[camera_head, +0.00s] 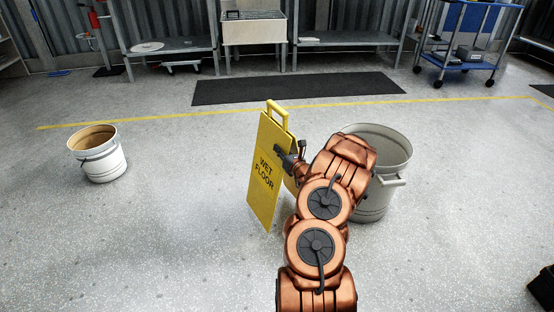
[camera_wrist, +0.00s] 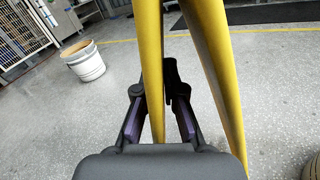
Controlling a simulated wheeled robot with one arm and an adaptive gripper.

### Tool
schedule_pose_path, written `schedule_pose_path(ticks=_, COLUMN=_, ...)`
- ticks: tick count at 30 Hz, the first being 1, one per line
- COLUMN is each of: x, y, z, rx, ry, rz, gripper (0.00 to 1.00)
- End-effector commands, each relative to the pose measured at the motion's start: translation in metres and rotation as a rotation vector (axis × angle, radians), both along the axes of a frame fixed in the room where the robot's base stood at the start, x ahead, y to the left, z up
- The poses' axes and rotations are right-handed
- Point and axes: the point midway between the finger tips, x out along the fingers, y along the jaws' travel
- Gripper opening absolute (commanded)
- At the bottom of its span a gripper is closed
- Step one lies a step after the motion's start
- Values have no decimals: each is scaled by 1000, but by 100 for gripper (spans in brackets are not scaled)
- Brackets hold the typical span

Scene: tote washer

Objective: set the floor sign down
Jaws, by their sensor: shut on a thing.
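The yellow floor sign (camera_head: 264,175) reads "WET FLOOR" and has a loop handle on top. It appears close to upright and slightly tilted in the head view. In the wrist view its two yellow panel edges (camera_wrist: 215,75) spread apart downward. My gripper (camera_head: 289,160) reaches it from the right, at about mid-height. In the wrist view my gripper (camera_wrist: 160,100) is shut on the edge of one panel. Whether the sign's lower edge touches the floor cannot be told.
A large grey bin (camera_head: 378,205) stands just right of the sign, partly behind my arm. A white bucket (camera_head: 103,162) stands on the left. A dark mat (camera_head: 295,88) and a yellow floor line (camera_head: 180,116) lie behind. A blue cart (camera_head: 465,50) stands at back right. Floor between bucket and sign is clear.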

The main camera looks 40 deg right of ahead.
Motion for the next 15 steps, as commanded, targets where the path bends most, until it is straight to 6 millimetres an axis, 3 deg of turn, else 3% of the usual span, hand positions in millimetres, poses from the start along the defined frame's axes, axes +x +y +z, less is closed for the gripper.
schedule_pose_path(ticks=9, x=15, y=2, z=-1, rx=-2, ry=-4, rz=1, gripper=0)
schedule_pose_path(ticks=15, x=13, y=1, z=-17, rx=0, ry=-2, rz=0, gripper=0)
